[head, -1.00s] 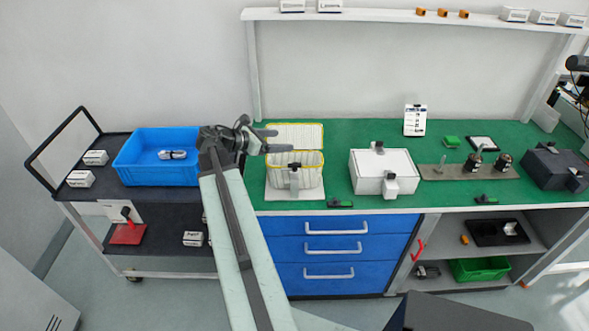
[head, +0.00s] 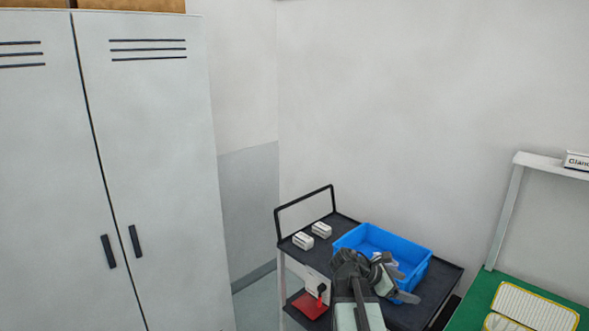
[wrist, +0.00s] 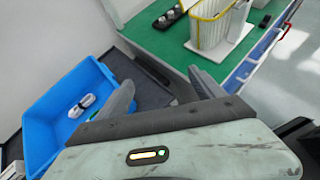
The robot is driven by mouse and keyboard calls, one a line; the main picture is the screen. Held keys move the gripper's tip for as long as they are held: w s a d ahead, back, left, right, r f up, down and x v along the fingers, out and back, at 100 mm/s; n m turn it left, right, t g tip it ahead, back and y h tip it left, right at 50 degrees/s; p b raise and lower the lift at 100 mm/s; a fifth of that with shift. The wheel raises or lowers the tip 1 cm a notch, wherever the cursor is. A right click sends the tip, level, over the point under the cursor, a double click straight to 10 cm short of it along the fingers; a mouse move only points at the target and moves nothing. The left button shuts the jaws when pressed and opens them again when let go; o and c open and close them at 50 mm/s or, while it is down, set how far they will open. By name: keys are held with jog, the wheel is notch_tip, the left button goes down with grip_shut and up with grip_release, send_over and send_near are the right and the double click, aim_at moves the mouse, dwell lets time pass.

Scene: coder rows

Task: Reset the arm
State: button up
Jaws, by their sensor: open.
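My gripper (head: 410,286) is at the end of my raised arm, in front of the blue bin (head: 405,246) in the head view. In the wrist view its two fingers are spread, with nothing between the fingertips (wrist: 160,79). The blue bin (wrist: 42,116) lies to the left of the fingers there. A small white bundled item (wrist: 82,106) lies inside it, apart from the fingers. In the head view my gripper hides part of the bin and its contents.
The bin stands on a dark cart (head: 445,284) with two small white boxes (head: 312,236) and a black handle. A red item (head: 310,305) is on its lower shelf. A green bench (wrist: 158,40) with a yellow-rimmed basket (wrist: 208,30) is to the right. Tall lockers (head: 150,190) stand left.

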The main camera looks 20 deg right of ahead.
jog(key=w+a+f+t+y, duration=0.1)
jog(key=w+a+f, duration=0.15)
jog(key=a, duration=0.45)
jog(key=w+a+f+t+y, duration=0.1)
jog(key=w+a+f, duration=0.1)
jog(key=w+a, duration=0.35)
jog(key=s+a+f+m+y, duration=0.1)
jog(key=a+m, duration=0.4)
jog(key=a, duration=0.5)
jog(key=s+a+f+m+y, duration=0.1)
jog(key=a+f+m+y, duration=0.2)
jog(key=a, duration=0.7)
jog(key=s+a+f+m+y, duration=0.1)
jog(key=a+m+y, duration=0.4)
jog(key=a, duration=0.5)
jog(key=shift+s+f+m, duration=0.2)
jog(key=shift+f+m, duration=0.65)
jog(key=shift+m, duration=0.05)
jog(key=shift+a, duration=0.1)
